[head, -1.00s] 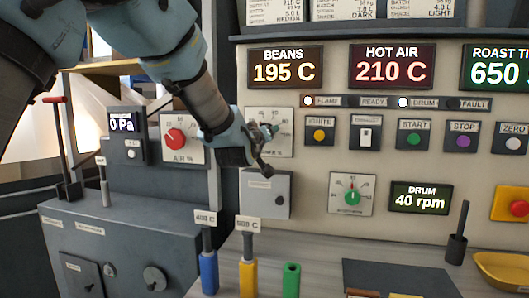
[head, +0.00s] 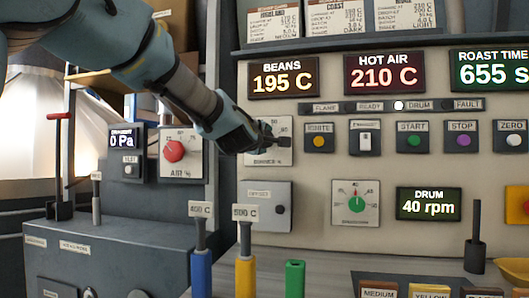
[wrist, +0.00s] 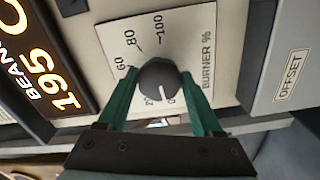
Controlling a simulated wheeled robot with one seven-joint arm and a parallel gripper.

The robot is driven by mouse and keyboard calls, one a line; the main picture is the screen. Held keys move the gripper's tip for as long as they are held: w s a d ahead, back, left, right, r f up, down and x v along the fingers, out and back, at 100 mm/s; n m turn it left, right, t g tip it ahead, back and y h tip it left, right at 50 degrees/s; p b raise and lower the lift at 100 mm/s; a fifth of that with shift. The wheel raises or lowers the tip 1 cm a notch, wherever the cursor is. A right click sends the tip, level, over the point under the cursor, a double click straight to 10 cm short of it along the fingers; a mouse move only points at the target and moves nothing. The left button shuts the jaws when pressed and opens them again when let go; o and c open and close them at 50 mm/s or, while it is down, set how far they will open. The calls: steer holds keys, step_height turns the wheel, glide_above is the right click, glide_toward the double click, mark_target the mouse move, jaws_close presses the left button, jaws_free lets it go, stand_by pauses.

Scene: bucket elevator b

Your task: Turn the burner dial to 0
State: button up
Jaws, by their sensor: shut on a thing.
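The burner dial (wrist: 159,78) is a dark round knob on a white plate marked BURNER % (wrist: 205,62). In the wrist view, my gripper (wrist: 158,90) has its two green fingers on either side of the knob, shut on it. The knob's white pointer line faces the bottom of the plate, close to the 0 mark, with the 20 mark just to its left. In the head view, my gripper (head: 270,140) covers most of the burner plate (head: 255,158), and the knob is hidden there.
The AIR % dial (head: 174,150) is red and sits left of my gripper. The offset box (head: 264,207) is below it. The ignite button (head: 319,141) is to the right. Coloured-handled tools (head: 245,272) stand in front. The drum indicator (head: 399,105) is lit; the flame indicator (head: 308,107) is dark.

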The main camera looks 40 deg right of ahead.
steer(key=shift+n+b, duration=0.5)
steer(key=shift+n, duration=0.2)
steer(key=o, duration=1.3)
steer(key=shift+a, duration=0.1)
steer(key=b+v, duration=0.2)
steer(key=v, duration=0.8)
steer(key=shift+s+a, duration=0.15)
steer(key=shift+a, duration=0.1)
